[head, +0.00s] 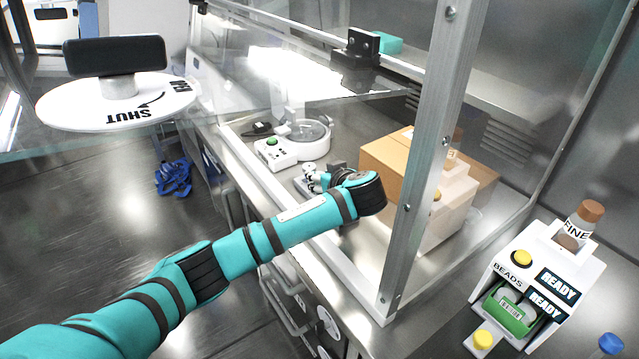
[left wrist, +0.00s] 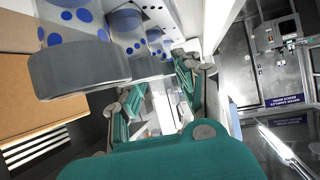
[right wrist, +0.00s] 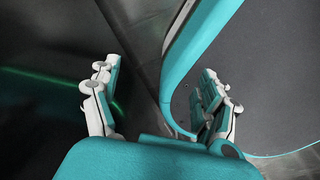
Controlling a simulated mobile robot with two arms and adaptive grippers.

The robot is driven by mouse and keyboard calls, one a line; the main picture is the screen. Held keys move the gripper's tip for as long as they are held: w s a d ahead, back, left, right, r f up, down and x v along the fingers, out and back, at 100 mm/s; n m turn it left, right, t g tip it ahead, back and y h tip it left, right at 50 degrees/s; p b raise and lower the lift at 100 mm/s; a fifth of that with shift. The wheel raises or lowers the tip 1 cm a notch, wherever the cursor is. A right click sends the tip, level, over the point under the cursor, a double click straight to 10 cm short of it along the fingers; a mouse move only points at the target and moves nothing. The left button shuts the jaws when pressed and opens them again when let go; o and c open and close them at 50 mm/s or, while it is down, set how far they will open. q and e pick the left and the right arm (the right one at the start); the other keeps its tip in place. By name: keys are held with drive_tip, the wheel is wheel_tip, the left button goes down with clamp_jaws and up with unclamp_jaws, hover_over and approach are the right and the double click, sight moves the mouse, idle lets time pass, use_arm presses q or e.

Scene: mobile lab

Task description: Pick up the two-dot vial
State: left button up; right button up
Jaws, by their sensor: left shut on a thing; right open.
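In the left wrist view, several clear vials with blue dots and grey caps stand side by side. The nearest vial (left wrist: 80,68) fills the upper left and shows several dots. Another vial (left wrist: 126,24) is behind it. My left gripper (left wrist: 168,62) is shut on a farther dotted vial (left wrist: 155,42), partly hidden by the fingers; I cannot count its dots for sure. In the head view my left gripper (head: 314,178) is inside the glass enclosure, its fingers mostly behind my wrist. My right gripper (right wrist: 160,100) is open and empty.
Inside the enclosure, a white device with a green button (head: 271,143) stands behind my left gripper, and a cardboard box (head: 390,158) stands to its right. The enclosure's metal post (head: 425,150) is right of my left wrist. A bead dispenser (head: 530,262) stands outside at right.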

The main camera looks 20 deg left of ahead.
use_arm(q)
drive_tip(key=shift+c, duration=1.2)
drive_tip(key=shift+r, duration=0.1)
